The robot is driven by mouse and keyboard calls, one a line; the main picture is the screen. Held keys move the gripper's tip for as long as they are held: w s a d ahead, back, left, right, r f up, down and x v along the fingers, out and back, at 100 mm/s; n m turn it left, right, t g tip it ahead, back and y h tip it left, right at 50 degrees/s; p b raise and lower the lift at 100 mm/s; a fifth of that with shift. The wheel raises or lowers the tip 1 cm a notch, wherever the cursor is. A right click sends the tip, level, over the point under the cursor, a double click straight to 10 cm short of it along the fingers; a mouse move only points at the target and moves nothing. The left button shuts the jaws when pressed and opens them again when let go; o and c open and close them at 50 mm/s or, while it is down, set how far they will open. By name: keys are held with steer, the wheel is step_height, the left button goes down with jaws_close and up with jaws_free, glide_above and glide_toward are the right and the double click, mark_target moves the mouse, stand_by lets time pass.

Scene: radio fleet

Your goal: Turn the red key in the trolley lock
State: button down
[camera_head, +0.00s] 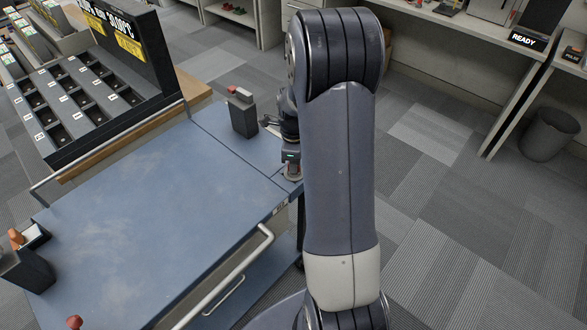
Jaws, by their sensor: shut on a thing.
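The blue trolley (150,205) stands in front of me, its top mostly bare. My gripper (291,162) points down at the trolley's right edge, partly behind my own upright arm. It is shut on a small reddish thing, the red key (292,168), of which only a little shows. Just below it is a round pale lock (293,177) on the trolley top. How far the key is turned is too small to tell.
A dark holder (243,118) with a red-topped item stands near the far right of the trolley. Another dark box (28,272) sits at the left. A slotted rack (85,105) stands behind. A rail handle (235,268) runs along the near side. A bin (549,135) stands right.

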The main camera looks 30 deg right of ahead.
steer(key=m, duration=0.4)
steer(key=shift+m, duration=0.8)
steer(key=m, duration=0.4)
steer(key=c, duration=1.4)
jaws_free()
steer(key=shift+o, duration=0.2)
